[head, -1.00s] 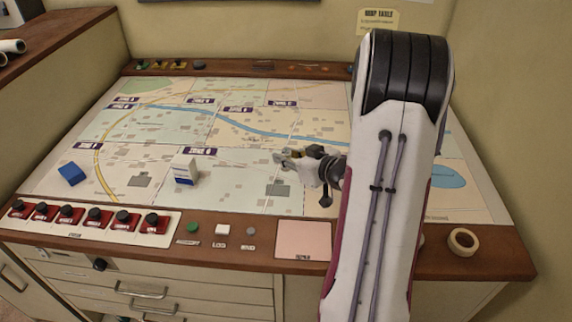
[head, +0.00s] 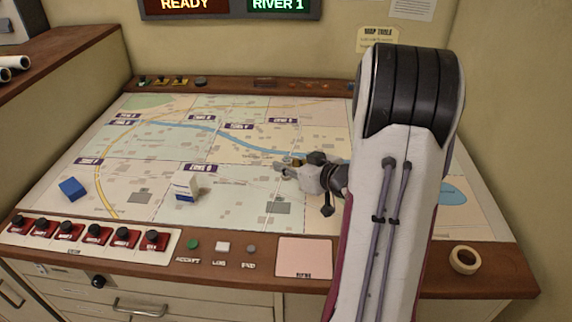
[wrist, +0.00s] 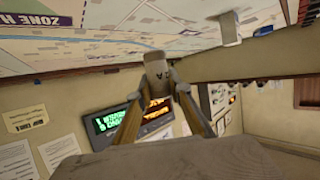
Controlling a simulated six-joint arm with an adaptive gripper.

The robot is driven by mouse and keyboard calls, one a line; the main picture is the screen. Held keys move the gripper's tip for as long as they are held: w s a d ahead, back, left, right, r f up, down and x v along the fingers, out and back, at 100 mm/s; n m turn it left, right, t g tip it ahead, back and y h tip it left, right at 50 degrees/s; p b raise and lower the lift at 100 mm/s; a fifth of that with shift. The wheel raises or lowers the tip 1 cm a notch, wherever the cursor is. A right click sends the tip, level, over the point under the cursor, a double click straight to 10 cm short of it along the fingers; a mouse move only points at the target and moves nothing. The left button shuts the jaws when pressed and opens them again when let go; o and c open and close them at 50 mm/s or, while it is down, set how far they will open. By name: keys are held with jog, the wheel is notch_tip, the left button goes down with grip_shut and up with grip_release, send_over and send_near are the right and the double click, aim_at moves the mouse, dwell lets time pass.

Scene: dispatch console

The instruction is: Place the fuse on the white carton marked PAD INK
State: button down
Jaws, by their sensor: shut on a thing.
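The white carton (head: 186,188) with a blue band stands upright on the map table, left of my gripper (head: 283,171). Its lettering is too small to read. My gripper is shut on the fuse, a pale, short, rounded piece (wrist: 157,66) with a small dark mark, held between the fingertips in the wrist view. In the head view the fuse is mostly hidden by the fingers. The gripper is apart from the carton, over the map to its right.
A blue block (head: 72,188) lies at the map's left. Red switches (head: 97,236) and small buttons line the front edge, with a pink pad (head: 304,258) and a tape roll (head: 464,260) to the right. The map between gripper and carton is clear.

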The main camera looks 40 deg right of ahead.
jog(key=w+a+r, duration=0.4)
jog(key=w+a, duration=0.6)
jog(key=w+a+r, duration=0.4)
jog(key=w+a, duration=0.7)
jog(key=shift+r, duration=0.4)
jog(key=shift+w+a, duration=0.1)
jog(key=shift+f, duration=0.1)
dwell(0.3)
jog(key=shift+f, duration=3.05)
